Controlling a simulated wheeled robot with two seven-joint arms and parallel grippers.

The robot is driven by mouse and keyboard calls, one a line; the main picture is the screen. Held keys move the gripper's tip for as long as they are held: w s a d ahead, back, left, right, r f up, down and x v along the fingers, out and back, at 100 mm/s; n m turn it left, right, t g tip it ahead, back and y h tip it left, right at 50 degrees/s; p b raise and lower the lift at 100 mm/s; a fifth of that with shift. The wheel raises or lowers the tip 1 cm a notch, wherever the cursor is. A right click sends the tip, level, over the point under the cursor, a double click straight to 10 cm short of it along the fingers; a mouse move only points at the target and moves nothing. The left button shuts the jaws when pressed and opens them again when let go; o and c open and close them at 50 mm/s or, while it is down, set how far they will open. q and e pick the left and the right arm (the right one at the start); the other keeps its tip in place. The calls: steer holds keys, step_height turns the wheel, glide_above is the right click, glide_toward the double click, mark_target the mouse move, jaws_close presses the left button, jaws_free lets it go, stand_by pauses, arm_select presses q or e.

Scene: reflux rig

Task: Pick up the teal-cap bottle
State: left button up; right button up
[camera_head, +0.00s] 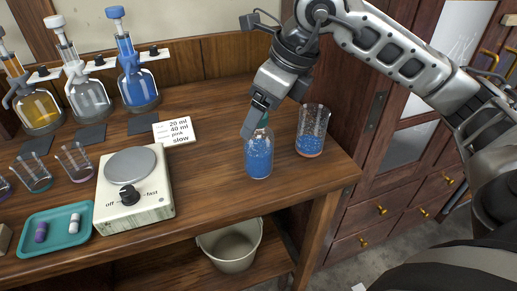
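The teal-cap bottle (259,158) holds blue granules and appears upright on the wooden table, near its front right. Only a bit of its teal cap shows behind my gripper. My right gripper (257,124) comes down from the upper right, with its fingers at the bottle's neck and cap. One finger covers the left of the cap and the other is hidden, so I cannot tell whether they are closed on it. My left gripper is not in view.
A beaker (312,131) with blue and orange contents stands close right of the bottle. A hotplate (134,185), a teal tray (57,232) and a note card (175,131) lie to the left. Flasks stand behind. A bucket (231,247) sits below the tabletop.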

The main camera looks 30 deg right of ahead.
mark_target(258, 145)
steer(key=x, duration=0.4)
steer(key=shift+w+d+f, duration=0.1)
steer(key=shift+w, duration=0.05)
steer(key=c, duration=1.6)
